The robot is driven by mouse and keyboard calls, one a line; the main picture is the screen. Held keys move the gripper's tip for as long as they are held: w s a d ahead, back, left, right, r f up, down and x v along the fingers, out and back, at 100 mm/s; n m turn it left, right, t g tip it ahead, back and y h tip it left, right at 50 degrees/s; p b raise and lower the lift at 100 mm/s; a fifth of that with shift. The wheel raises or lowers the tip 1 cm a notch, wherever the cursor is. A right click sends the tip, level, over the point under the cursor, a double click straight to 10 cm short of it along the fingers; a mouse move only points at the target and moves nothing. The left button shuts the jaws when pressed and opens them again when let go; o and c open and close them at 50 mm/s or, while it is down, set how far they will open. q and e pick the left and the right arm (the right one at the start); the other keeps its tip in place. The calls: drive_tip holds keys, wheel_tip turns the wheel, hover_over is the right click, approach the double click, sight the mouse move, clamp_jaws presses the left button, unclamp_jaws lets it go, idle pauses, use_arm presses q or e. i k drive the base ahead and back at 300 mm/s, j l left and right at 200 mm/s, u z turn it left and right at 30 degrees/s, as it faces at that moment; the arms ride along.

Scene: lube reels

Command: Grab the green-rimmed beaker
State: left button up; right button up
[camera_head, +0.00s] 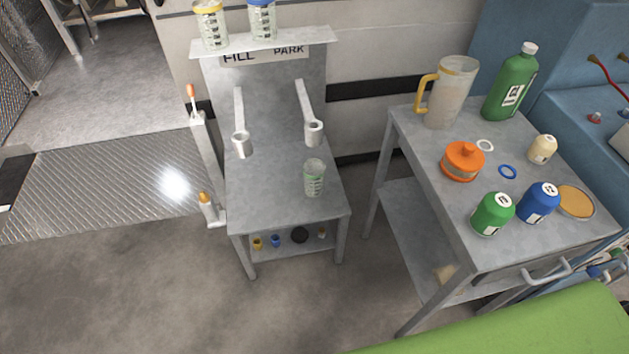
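The green-rimmed beaker (314,179) stands upright on the grey metal stand (262,205), right of the middle of its top. It is clear, with dark markings and a green band. Behind it, two pale arms with ring ends reach forward from the stand's back panel. Neither of my grippers shows in the head view.
A yellow-rimmed beaker (211,25) and a blue-rimmed beaker (262,18) stand on the upper shelf (315,37). The right table (450,199) holds a pitcher (451,92), a green bottle (511,84), an orange container (462,162) and several jars. Open floor (150,290) lies front left.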

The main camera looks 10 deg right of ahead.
sight(313, 170)
drive_tip(key=i+j, duration=0.2)
drive_tip(key=j, duration=0.15)
drive_tip(key=i+j+z, duration=0.1)
drive_tip(key=j, duration=0.3)
drive_tip(key=i+j, duration=0.25)
drive_tip(key=j+z, duration=0.05)
drive_tip(key=j, duration=0.05)
